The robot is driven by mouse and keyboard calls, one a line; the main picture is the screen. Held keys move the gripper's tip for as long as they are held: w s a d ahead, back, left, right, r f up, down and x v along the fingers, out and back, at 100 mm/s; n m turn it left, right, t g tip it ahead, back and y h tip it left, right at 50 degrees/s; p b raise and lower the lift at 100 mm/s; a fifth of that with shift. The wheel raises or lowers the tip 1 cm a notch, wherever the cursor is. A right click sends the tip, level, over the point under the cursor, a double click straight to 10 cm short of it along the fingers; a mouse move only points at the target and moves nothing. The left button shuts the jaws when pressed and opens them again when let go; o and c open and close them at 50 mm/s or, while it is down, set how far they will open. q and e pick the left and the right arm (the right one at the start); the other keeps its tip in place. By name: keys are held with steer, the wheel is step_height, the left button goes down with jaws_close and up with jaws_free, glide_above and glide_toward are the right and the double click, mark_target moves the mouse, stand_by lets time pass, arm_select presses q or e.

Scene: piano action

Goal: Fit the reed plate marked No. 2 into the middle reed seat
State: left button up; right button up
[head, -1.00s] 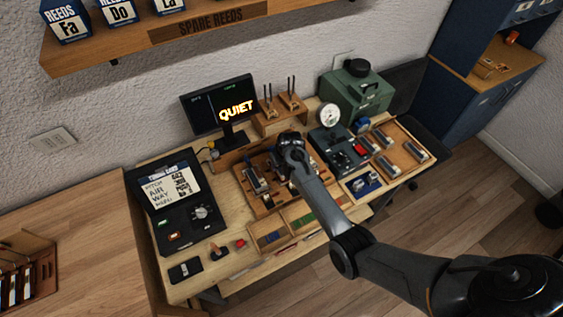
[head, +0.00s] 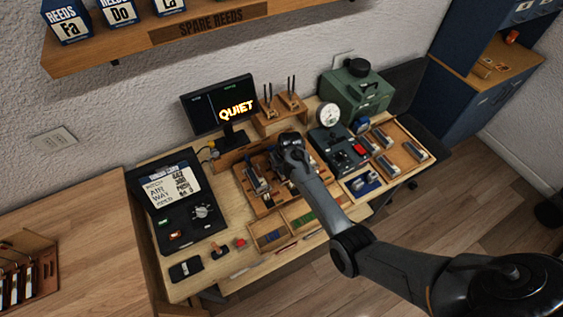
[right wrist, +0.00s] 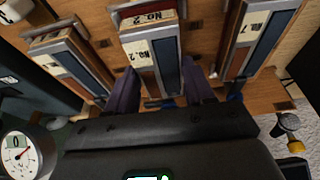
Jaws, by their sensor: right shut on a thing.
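The reed plate marked No. 2 (right wrist: 147,50) shows in the right wrist view, with a metal frame, a cream label and a dark blue strip. My right gripper (right wrist: 163,92) is shut on it, one finger on each side. It stands in line between two other plates over the wooden reed block (right wrist: 195,30). I cannot tell whether it is fully down in the middle seat. In the head view my right gripper (head: 289,165) is over the reed block (head: 268,207) and hides the plate. My left gripper is not in view.
Neighbouring plates stand close on the left (right wrist: 68,62) and right (right wrist: 258,38). A round gauge (right wrist: 15,150) is at the lower left. In the head view a monitor (head: 219,108) reads QUIET, and a tray (head: 405,163) with several plates lies to the right.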

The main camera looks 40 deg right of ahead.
stand_by(0.8)
steer(key=shift+f, duration=0.15)
stand_by(0.5)
steer(key=shift+f+p, duration=0.2)
steer(key=shift+p, duration=0.1)
stand_by(0.3)
steer(key=shift+f, duration=0.2)
stand_by(0.5)
steer(key=o, duration=1.2)
steer(key=p+v, duration=0.1)
steer(key=v, duration=1)
